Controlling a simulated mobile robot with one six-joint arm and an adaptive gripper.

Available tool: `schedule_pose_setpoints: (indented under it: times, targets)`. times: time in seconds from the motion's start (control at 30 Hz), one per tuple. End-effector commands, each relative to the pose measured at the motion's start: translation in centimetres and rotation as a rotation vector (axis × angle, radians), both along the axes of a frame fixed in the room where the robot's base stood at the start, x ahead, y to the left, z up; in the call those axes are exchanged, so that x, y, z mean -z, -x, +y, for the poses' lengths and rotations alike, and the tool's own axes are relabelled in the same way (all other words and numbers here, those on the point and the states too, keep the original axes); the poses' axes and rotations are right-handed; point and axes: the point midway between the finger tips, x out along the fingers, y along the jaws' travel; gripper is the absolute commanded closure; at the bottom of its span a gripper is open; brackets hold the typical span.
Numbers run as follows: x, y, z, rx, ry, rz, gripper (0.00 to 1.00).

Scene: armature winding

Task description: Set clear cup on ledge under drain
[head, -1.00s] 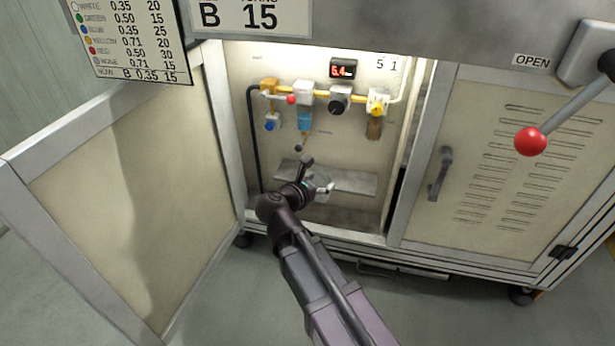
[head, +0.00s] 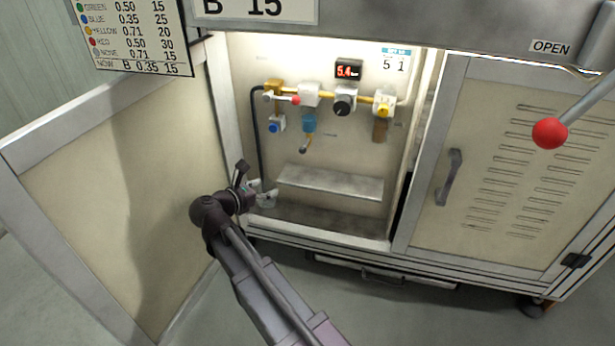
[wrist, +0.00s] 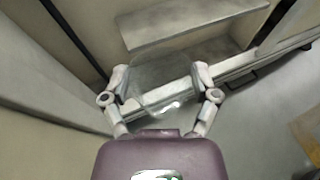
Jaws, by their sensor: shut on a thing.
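The clear cup (wrist: 160,78) is faint and see-through between my gripper's fingers in the wrist view. My gripper (wrist: 161,92) is shut on it, one finger on each side. In the head view my gripper (head: 264,193) is at the cabinet's lower left, left of the ledge and held off it. The grey metal ledge (head: 330,182) is bare in the head view; it shows at the top of the wrist view (wrist: 190,24). The drain (head: 304,147) hangs below the blue filter bowl (head: 309,124), above the ledge. The cup is hard to make out in the head view.
The open cabinet door (head: 115,190) stands close on the left of my arm. A black hose (head: 259,140) runs down the cabinet's left side. Valves and a gauge (head: 343,104) line the pipe above the ledge. The space between drain and ledge is clear.

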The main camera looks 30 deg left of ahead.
Motion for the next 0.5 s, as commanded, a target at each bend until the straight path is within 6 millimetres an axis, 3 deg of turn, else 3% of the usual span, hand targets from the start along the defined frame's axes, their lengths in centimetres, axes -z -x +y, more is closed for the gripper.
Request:
schedule_pose_setpoints:
  times: [0.33, 0.5]
  targets:
    - [0.0, -0.2, -0.1, 0.001, 0.000, 0.000, 0.59]
    - [0.0, -1.7, -0.3, 0.003, 0.000, 0.000, 0.59]
